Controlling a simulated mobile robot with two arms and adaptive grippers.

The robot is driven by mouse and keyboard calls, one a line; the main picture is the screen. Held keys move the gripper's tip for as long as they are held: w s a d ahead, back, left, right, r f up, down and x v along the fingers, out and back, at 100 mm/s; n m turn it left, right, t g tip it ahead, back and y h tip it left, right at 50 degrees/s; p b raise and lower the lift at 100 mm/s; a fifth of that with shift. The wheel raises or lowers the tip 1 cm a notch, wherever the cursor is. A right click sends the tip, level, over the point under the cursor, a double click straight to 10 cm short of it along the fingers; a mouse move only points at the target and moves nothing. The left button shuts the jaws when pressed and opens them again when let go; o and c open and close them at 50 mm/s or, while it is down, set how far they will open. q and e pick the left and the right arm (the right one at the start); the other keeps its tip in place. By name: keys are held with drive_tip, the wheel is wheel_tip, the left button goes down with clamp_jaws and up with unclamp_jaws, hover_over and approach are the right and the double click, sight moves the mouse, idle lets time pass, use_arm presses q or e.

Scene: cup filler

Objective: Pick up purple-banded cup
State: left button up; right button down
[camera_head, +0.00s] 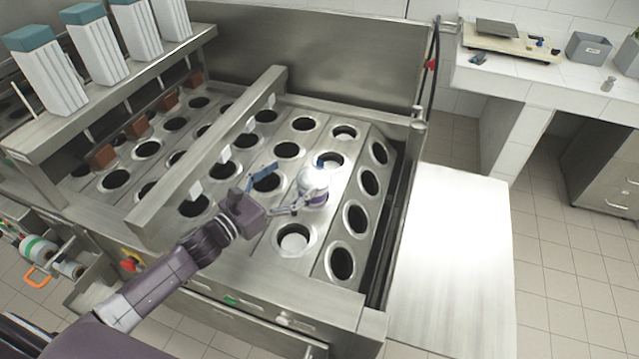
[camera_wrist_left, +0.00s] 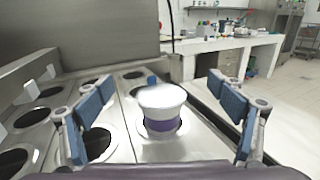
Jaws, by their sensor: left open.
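The purple-banded cup (camera_head: 313,185) is white with a purple band and stands upright in a hole of the steel filler machine. In the left wrist view the cup (camera_wrist_left: 162,108) sits in the middle, with its band low and its bottom hidden in the hole. My left gripper (camera_head: 280,190) is open and reaches in from the left toward the cup. In the left wrist view its blue-padded fingers (camera_wrist_left: 163,112) stand wide to either side of the cup, which lies beyond or between them. I cannot tell whether they touch it. My right gripper is not in view.
The machine's plate (camera_head: 257,242) has rows of round holes. A steel crossbar (camera_head: 215,150) runs left of the cup. A bare white table (camera_head: 462,260) stands at right. Tall white stacks (camera_head: 45,75) stand at upper left.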

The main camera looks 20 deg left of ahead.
sight(301, 189)
use_arm(q)
drive_tip(key=f+b, duration=0.6)
drive_tip(key=shift+w+f, duration=0.3)
drive_tip(key=shift+f, duration=0.1)
drive_tip(key=shift+w+d+r+p, duration=0.15)
drive_tip(key=shift+w+d+p, duration=0.05)
drive_tip(key=shift+w, duration=0.25)
drive_tip(key=shift+w+d+r+p, duration=0.1)
drive_tip(key=shift+w+d+p, duration=0.1)
drive_tip(key=shift+w, duration=0.2)
drive_tip(key=p+x, duration=0.1)
drive_tip(key=x, duration=0.3)
drive_tip(key=shift+w+d, duration=0.2)
drive_tip(key=shift+w, duration=0.2)
drive_tip(key=shift+w+d+f, duration=0.2)
drive_tip(key=shift+w+d, duration=0.05)
drive_tip(key=shift+w, duration=0.2)
drive_tip(key=shift+c, duration=0.4)
drive_tip(key=c, duration=0.8)
drive_tip(key=shift+r, duration=0.15)
drive_tip(key=c, duration=0.7)
